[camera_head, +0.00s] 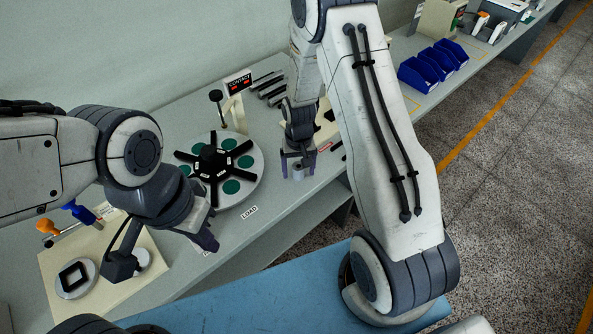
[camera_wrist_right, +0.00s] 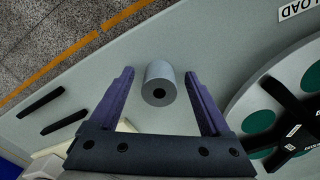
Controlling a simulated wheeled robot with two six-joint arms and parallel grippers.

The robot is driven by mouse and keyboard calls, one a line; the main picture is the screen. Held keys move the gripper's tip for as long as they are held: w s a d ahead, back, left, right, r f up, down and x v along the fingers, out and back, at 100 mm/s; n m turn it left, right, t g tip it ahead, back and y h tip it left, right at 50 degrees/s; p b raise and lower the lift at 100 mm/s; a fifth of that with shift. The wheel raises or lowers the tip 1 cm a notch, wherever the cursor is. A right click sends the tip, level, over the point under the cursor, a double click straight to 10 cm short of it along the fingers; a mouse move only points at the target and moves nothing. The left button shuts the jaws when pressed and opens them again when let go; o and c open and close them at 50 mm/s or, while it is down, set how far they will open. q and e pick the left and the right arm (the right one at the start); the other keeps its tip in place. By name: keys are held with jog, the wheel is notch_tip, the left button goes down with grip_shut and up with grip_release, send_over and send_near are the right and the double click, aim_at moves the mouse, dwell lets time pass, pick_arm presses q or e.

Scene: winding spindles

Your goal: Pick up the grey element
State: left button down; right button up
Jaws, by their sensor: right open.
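The grey element (camera_wrist_right: 160,84) is a short cylinder with a dark hole in its end, standing on the bench in the right wrist view. It also shows in the head view (camera_head: 298,173). My right gripper (camera_wrist_right: 160,74) is open, with one purple finger on each side of the element and a gap to both. In the head view my right gripper (camera_head: 298,160) is over the element near the bench's front edge. My left gripper (camera_head: 206,239) is at the lower left, mostly hidden by its own wrist; its jaw opening is unclear.
A round indexing plate (camera_head: 254,171) with green discs and black spokes stands left of the right gripper. A LOAD label (camera_head: 249,212) lies in front. A beige board (camera_head: 52,263) with a fixture is at left. Blue bins (camera_head: 416,75) stand further back. Dark bars (camera_wrist_right: 64,122) lie nearby.

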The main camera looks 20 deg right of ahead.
grip_shut()
jog(key=shift+r, duration=0.1)
